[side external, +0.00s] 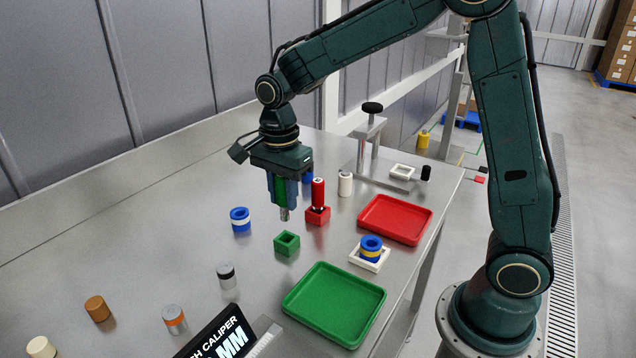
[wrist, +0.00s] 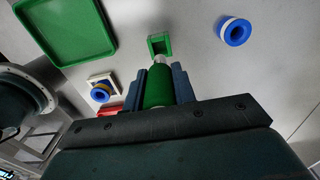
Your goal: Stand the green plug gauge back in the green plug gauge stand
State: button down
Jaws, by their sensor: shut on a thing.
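My gripper (side external: 282,202) is shut on the green plug gauge (side external: 280,190). The gauge hangs upright between the blue fingers, its silvery tip pointing down. In the wrist view the gauge (wrist: 159,88) lies between the fingers of my gripper (wrist: 160,74). The green plug gauge stand (side external: 287,250), a small square block with a square opening, stands on the table below and slightly right of the tip in the side view. It also shows just beyond the tip in the wrist view (wrist: 166,46). The tip appears apart from the stand and above it.
A red plug gauge (side external: 318,192) stands in its red stand (side external: 318,217) close by. A blue-and-white ring (side external: 240,220) lies left. A green tray (side external: 334,305), a red tray (side external: 395,219) and blue-yellow rings on a white base (side external: 370,262) lie right. A caliper display (side external: 222,340) is in front.

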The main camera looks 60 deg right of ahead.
aim_at(285, 219)
jog(key=shift+f, duration=0.15)
jog(key=shift+f, duration=1.55)
jog(key=shift+f, duration=1.95)
dwell(1.0)
jog(key=c, duration=1.1)
grip_release()
jog(key=shift+o, duration=0.2)
jog(key=shift+r, duration=0.15)
notch_tip(285, 219, up, 13)
jog(key=shift+f, duration=0.1)
jog(key=shift+r, duration=0.35)
